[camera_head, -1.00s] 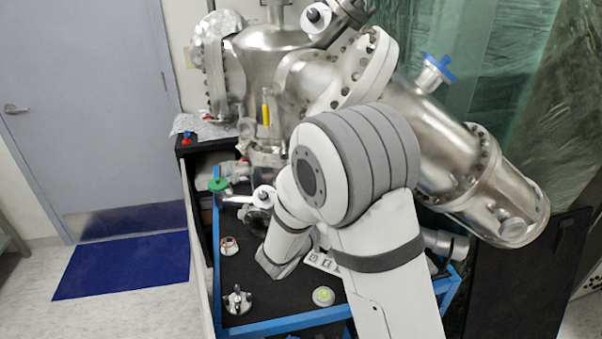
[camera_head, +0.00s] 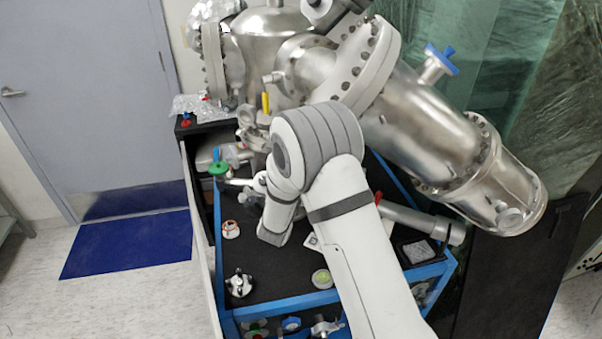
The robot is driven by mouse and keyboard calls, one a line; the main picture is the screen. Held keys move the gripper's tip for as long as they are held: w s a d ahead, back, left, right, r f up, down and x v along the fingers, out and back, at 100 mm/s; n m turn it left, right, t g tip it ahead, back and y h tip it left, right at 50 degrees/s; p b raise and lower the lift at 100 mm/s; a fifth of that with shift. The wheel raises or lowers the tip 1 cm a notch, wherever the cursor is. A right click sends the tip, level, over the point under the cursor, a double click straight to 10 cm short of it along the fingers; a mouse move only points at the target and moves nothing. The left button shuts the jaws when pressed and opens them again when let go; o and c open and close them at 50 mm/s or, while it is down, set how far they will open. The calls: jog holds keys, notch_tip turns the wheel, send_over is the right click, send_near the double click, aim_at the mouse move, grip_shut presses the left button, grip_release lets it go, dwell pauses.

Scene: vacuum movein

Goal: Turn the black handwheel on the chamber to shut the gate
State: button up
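The steel vacuum chamber (camera_head: 430,125) fills the upper middle and right, with bolted flanges and an angled cylinder. I cannot pick out a black handwheel with certainty; my arm covers part of the area below the chamber. My arm reaches up from the bottom, bends at its elbow and comes down toward the cart below the chamber. A small green knob (camera_head: 218,168) and a blue-handled valve (camera_head: 441,60) show on the fittings.
A blue-framed cart (camera_head: 282,309) with a black top stands under the chamber, holding a metal fitting (camera_head: 239,284), a small orange-and-white part (camera_head: 230,230) and a round green-lidded item (camera_head: 322,279). A blue mat (camera_head: 128,243) lies on open floor at left.

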jog(key=shift+c, duration=0.2)
jog(key=c, duration=0.9)
jog(key=shift+f+m+b, duration=0.1)
jog(key=shift+m+b, duration=0.2)
jog(key=shift+b, duration=0.25)
